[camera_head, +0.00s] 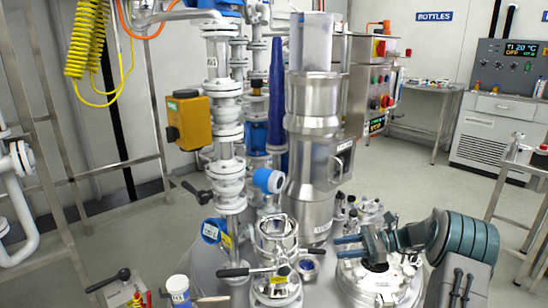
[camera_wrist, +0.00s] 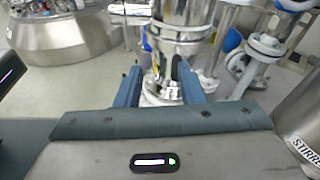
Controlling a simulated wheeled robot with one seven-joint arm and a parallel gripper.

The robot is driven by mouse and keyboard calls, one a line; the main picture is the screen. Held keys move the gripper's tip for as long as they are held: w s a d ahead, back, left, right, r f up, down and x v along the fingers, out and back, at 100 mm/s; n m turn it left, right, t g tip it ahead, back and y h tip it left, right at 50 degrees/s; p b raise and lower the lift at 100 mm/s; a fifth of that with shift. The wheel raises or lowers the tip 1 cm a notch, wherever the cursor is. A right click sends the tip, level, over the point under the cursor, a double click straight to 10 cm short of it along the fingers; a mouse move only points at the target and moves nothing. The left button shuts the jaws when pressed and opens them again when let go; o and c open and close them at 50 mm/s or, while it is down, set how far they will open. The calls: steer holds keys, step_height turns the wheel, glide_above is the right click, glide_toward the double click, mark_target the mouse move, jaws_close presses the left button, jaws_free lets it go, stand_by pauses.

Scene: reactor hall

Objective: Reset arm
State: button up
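My arm (camera_head: 462,238) reaches in from the right in the head view, over the reactor lid (camera_head: 375,282), with my gripper (camera_head: 338,247) pointing left. The two blue-grey fingers are apart and nothing shows held between them. In the wrist view my gripper (camera_wrist: 158,75) also has its fingers spread. A metal pipe and white flange (camera_wrist: 160,92) show beyond the gap; I cannot tell how far off they are. The steel column (camera_head: 312,150) stands left of and behind my gripper.
White flanged piping (camera_head: 228,130) with an orange box (camera_head: 188,120) stands left of the column. A white-lidded jar (camera_head: 178,290) is at the front left. A steel cylinder marked "STIRRE" (camera_wrist: 302,125) is close at right in the wrist view. Floor (camera_head: 430,180) is open behind the arm.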

steer(key=s+a+r+n+g+h+p, duration=0.3)
steer(key=s+a+r+n+h+p, duration=0.55)
steer(key=s+r, duration=0.6)
steer(key=s+r+n+t+h+p, duration=0.2)
steer(key=s+r+n+h+p, duration=0.1)
steer(key=s, duration=0.5)
steer(key=s+r+n+t+h+p, duration=0.2)
steer(key=s+r+n+h+p, duration=0.2)
steer(key=s+r, duration=0.4)
steer(key=shift+s+n+t+p, duration=0.3)
steer(key=shift+s+n+p, duration=0.2)
steer(key=shift+n+p, duration=0.3)
